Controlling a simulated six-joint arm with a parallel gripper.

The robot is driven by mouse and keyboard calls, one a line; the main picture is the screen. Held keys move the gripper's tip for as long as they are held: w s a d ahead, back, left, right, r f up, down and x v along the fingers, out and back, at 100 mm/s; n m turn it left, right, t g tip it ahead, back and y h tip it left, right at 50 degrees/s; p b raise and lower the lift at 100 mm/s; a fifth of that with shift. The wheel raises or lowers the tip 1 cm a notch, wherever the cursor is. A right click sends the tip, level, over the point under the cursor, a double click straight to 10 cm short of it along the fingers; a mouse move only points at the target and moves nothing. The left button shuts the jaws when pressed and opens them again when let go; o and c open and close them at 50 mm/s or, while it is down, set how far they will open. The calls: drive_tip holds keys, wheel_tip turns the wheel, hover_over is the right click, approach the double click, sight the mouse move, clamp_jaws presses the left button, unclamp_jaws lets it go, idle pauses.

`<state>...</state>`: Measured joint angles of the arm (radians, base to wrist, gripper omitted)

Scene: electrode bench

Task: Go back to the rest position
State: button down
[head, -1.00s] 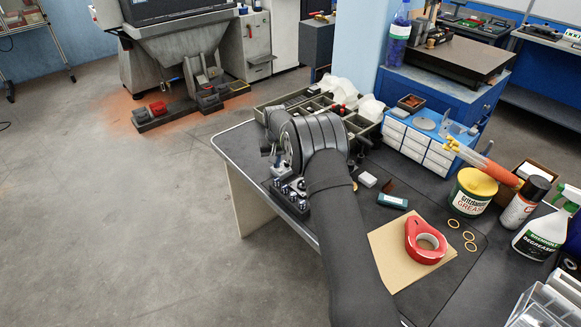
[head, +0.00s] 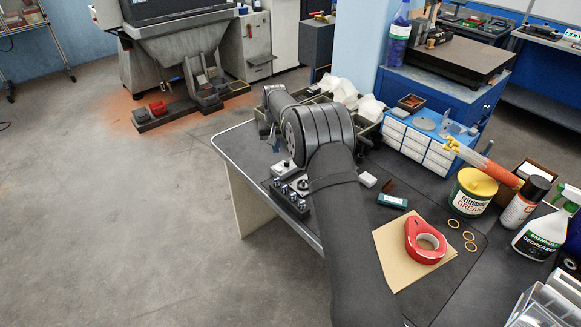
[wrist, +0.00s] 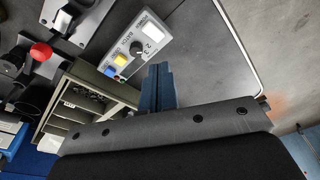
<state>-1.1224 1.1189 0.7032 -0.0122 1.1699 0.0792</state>
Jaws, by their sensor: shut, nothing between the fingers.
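My gripper (wrist: 158,88) shows in the wrist view as two blue fingers pressed together, with nothing between them. It is above the bench, in front of a grey box with a dial and coloured buttons (wrist: 142,45). In the head view my dark arm reaches over the black bench top (head: 236,150) to its far left part. There the gripper (head: 270,137) is small and partly hidden by the wrist. A dark fixture block with metal parts (head: 290,200) sits on the bench edge beside the arm.
A divided tray (head: 368,128) stands at the back of the bench, with a white drawer unit (head: 418,148) to its right. Open floor lies left.

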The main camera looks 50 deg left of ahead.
sight(276, 166)
wheel_tip(276, 166, down, 7)
drive_tip(key=shift+r, duration=0.1)
idle(0.7)
